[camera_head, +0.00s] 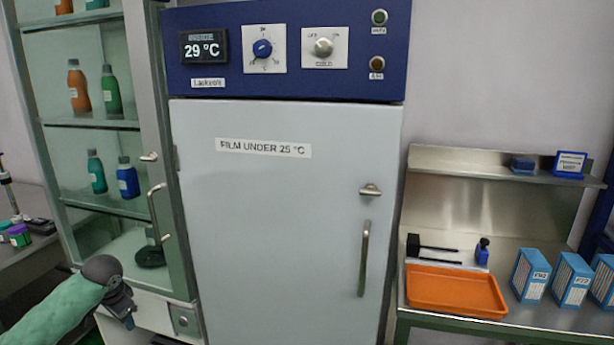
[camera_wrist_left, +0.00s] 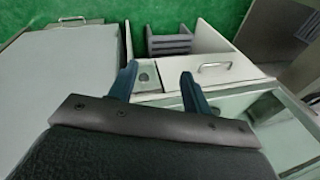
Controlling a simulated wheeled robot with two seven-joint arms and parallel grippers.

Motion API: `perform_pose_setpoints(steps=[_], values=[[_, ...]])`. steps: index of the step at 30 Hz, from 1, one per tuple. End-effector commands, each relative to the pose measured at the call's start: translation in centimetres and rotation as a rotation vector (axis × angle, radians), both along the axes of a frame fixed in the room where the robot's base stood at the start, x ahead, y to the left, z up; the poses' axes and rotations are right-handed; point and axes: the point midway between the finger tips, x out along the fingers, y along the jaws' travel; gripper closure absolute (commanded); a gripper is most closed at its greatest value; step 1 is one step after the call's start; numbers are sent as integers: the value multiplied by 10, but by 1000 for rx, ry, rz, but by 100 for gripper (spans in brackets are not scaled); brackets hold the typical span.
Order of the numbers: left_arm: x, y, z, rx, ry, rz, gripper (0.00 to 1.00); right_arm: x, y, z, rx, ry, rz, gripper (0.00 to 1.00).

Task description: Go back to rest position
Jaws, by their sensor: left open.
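My left gripper (camera_head: 122,306) comes in at the lower left of the head view, on an arm in a green sleeve. It is in front of the lower part of the glass cabinet. In the left wrist view its two dark fingers (camera_wrist_left: 160,85) are spread apart with nothing between them. Below and beyond them are a pale drawer front with a handle (camera_wrist_left: 215,66) and an open compartment holding dark slats (camera_wrist_left: 170,44). My right gripper is in neither view.
A tall cabinet (camera_head: 280,220) with a blue control panel reading 29 °C stands shut in the middle. The glass cabinet (camera_head: 90,122) with bottles is on the left. On the right, a steel bench holds an orange tray (camera_head: 455,291) and blue boxes (camera_head: 572,279).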

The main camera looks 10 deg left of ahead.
Motion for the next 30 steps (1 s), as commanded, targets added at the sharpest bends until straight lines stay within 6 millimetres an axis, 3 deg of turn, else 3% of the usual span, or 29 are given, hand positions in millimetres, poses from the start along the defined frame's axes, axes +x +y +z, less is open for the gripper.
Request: perform_pose_setpoints(steps=[1,6,15,24,30], values=[[-15,-8,-18,29,19,-16,51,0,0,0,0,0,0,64],[-60,-32,-63,127,53,-70,51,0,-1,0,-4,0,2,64],[-152,-77,-123,264,94,-183,51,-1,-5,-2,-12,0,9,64],[-242,-121,-151,346,105,-299,51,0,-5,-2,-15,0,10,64],[-280,-140,-155,369,101,-348,51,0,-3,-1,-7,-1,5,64]])
